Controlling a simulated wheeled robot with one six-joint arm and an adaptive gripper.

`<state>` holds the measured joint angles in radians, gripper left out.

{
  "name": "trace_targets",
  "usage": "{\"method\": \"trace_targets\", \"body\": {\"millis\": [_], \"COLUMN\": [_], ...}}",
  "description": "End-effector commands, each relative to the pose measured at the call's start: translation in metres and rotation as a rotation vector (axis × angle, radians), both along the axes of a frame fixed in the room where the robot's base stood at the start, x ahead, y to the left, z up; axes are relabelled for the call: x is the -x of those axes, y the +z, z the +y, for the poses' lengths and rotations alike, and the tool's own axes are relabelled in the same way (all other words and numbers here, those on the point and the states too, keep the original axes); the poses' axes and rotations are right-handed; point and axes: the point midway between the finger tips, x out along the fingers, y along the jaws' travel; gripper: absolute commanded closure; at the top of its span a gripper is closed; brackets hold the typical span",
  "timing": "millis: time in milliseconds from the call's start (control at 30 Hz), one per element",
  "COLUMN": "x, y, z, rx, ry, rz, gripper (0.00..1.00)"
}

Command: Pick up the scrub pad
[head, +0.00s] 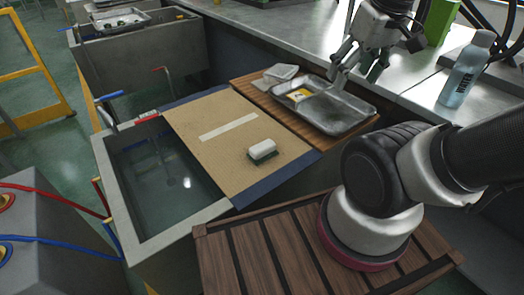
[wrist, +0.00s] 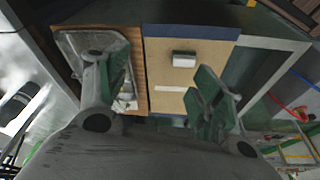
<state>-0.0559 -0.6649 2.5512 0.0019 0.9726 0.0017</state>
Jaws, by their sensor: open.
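A small block with a white top and dark green underside, which looks like the scrub pad (head: 263,149), lies on the tan board (head: 215,160) over the sink. It also shows in the wrist view (wrist: 184,60), beyond my fingers and toward the right one. My gripper (head: 353,74) is open and empty, raised over the metal tray's far right end. It is well apart from the pad. In the wrist view, the two green-padded fingers of my gripper (wrist: 163,82) are spread wide.
The metal tray (head: 350,122) on a wooden board holds a yellow-marked item (head: 299,95). A small white dish (head: 281,72) sits by it. A water-filled sink (head: 165,180) is left of the tan board. A bottle (head: 466,70) stands at the right. A pale strip (head: 228,127) lies on the board.

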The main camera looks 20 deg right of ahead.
Motion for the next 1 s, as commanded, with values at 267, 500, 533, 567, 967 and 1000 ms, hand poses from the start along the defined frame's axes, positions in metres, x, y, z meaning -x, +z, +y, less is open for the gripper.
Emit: {"method": "trace_targets", "body": {"millis": [267, 500, 533, 567, 967, 1000], "x": [-0.044, -0.087, -0.091, -0.095, -0.162, -0.168], "y": [-0.076, -0.159, -0.169, -0.179, -0.25, -0.25], "z": [0.04, 0.082, 0.087, 0.091, 0.133, 0.135], "rx": [0.049, 0.106, 0.111, 0.115, 0.21, 0.226], "ry": [0.205, 0.633, 0.695, 0.755, 1.564, 1.623], "rz": [0.319, 0.451, 0.459, 0.464, 0.269, 0.241], "gripper": [0.38, 0.38, 0.38, 0.38, 0.38, 0.38]}}
